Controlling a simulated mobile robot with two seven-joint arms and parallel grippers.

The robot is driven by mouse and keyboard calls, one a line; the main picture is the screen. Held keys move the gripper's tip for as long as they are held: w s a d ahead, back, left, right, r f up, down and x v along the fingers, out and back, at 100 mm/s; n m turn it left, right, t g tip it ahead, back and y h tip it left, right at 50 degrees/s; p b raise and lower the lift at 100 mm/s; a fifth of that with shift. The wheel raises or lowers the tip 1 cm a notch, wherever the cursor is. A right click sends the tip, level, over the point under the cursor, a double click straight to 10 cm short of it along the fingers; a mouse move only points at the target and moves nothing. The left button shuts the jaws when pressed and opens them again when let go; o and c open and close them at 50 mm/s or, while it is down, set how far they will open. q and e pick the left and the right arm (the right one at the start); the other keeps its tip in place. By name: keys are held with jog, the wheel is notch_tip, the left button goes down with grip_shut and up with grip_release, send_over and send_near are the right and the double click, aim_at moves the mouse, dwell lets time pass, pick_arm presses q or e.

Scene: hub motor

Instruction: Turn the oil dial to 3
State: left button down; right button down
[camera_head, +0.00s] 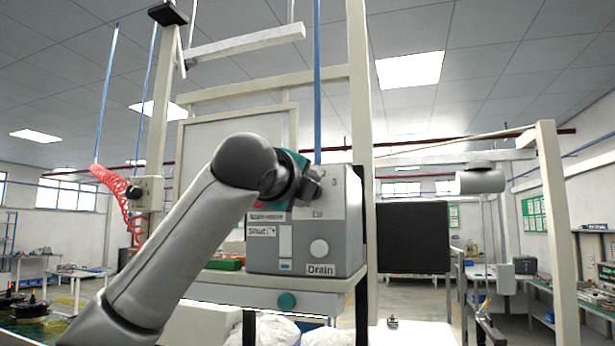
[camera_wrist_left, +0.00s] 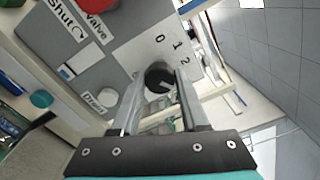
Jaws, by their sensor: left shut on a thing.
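The grey control box (camera_head: 270,234) stands ahead of me, with "Shut" and "Drain" labels on its face. My left gripper (camera_head: 310,187) is at its upper part and hides the dial in the head view; a "3" shows just right of it. In the left wrist view the black round dial (camera_wrist_left: 158,74) sits between the fingertips of my left gripper (camera_wrist_left: 159,84), which is shut on it. The numbers 0, 1 and 2 show around the dial there. I cannot tell which number the dial points to. My right gripper is not in view.
A red button (camera_wrist_left: 97,5) and a "Valve" label lie near the dial. A white round knob (camera_head: 319,249) is lower on the box, and a teal knob (camera_head: 286,301) is below it. A black panel (camera_head: 413,237) stands to the right. A red coiled hose (camera_head: 118,195) hangs at left.

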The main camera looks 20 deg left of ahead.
pick_arm(q)
jog(key=shift+m+p, duration=0.45)
jog(key=shift+m, duration=0.15)
jog(key=shift+f, duration=0.1)
jog(key=shift+c, duration=2.1)
grip_release()
jog(key=s+b, duration=0.4)
jog(key=s, duration=1.1)
jog(key=shift+s+a+b, duration=0.2)
jog(key=shift+a+b, duration=0.05)
jog(key=shift+b, duration=0.1)
